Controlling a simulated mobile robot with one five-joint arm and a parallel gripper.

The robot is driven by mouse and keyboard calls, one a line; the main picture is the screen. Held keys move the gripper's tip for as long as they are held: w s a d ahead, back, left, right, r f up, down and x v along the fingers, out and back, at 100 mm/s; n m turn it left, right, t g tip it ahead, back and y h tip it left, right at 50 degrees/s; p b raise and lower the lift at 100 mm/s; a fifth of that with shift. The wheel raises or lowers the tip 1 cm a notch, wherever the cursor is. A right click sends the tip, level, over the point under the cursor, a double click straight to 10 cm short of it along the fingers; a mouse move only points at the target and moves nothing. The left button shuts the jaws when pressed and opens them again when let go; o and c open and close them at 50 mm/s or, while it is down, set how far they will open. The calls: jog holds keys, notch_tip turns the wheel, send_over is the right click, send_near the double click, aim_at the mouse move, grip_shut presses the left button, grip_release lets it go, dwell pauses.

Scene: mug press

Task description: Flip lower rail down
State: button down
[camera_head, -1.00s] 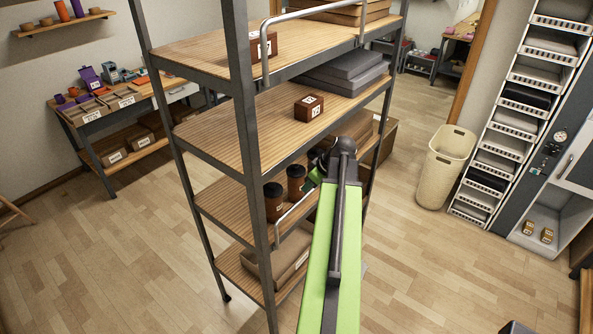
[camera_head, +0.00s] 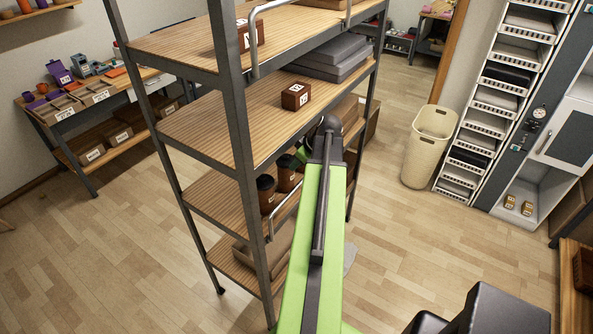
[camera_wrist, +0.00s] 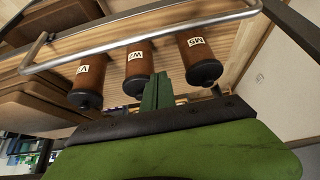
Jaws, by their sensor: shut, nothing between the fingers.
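The lower rail (camera_head: 284,214) is a thin silver bar along the front of the lower shelf, standing up before dark-lidded brown canisters (camera_head: 265,192). In the wrist view the rail (camera_wrist: 150,37) crosses the top, in front of three labelled canisters, and looks unbroken. My gripper (camera_wrist: 157,82) is shut and empty. Its green fingers show between the middle and right canisters and appear apart from the rail. In the head view my arm hides most of the gripper and the rail's far end.
An upper rail (camera_head: 254,42) stands at the higher shelf. A small labelled brown box (camera_head: 296,96) and grey folded stacks (camera_head: 333,62) sit on shelves. A cream bin (camera_head: 431,147) stands right of the rack. The floor between the rack and the right-hand cabinets is mostly clear.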

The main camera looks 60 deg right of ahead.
notch_tip(320, 180, down, 7)
jog(key=b, duration=0.5)
jog(key=shift+s+r, duration=0.2)
jog(key=shift+s, duration=0.05)
